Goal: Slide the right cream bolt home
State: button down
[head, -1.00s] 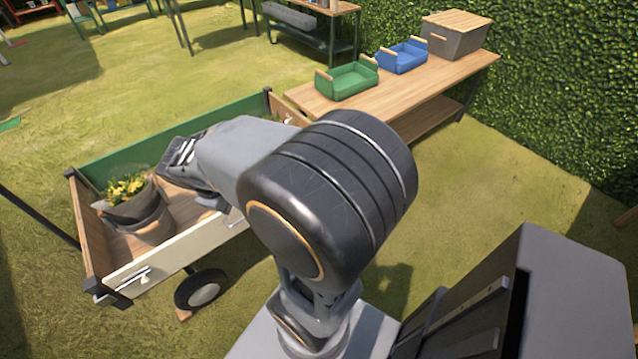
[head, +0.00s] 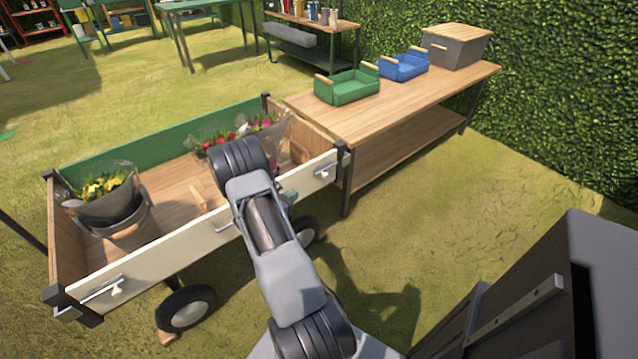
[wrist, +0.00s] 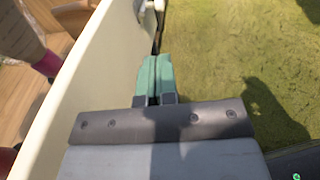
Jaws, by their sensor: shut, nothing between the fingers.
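The right cream bolt (head: 325,170) is on the outer face of the wagon's cream side board (head: 165,250), near its right corner post. A pale bolt part (wrist: 150,10) shows at the top of the wrist view, just beyond my fingertips. My gripper (head: 289,197) is outside the board, left of the right bolt in the head view. In the wrist view its teal fingers (wrist: 154,72) are together and empty, beside the board and apart from the bolt. The left bolt (head: 103,289) is at the board's other end. How far the right bolt is slid is unclear.
A bucket of yellow flowers (head: 110,200) stands inside the wagon at left; wrapped red flowers (head: 245,130) lie at right. A wooden table (head: 405,105) with green (head: 347,88) and blue (head: 403,67) trays stands close beyond the right corner. Grass outside the board is open.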

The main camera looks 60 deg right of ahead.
jog(key=shift+d, duration=0.1)
jog(key=b+x, duration=0.1)
jog(key=x, duration=1.2)
jog(key=shift+d, duration=0.35)
jog(key=shift+f+b, duration=0.1)
jog(key=shift+b, duration=0.2)
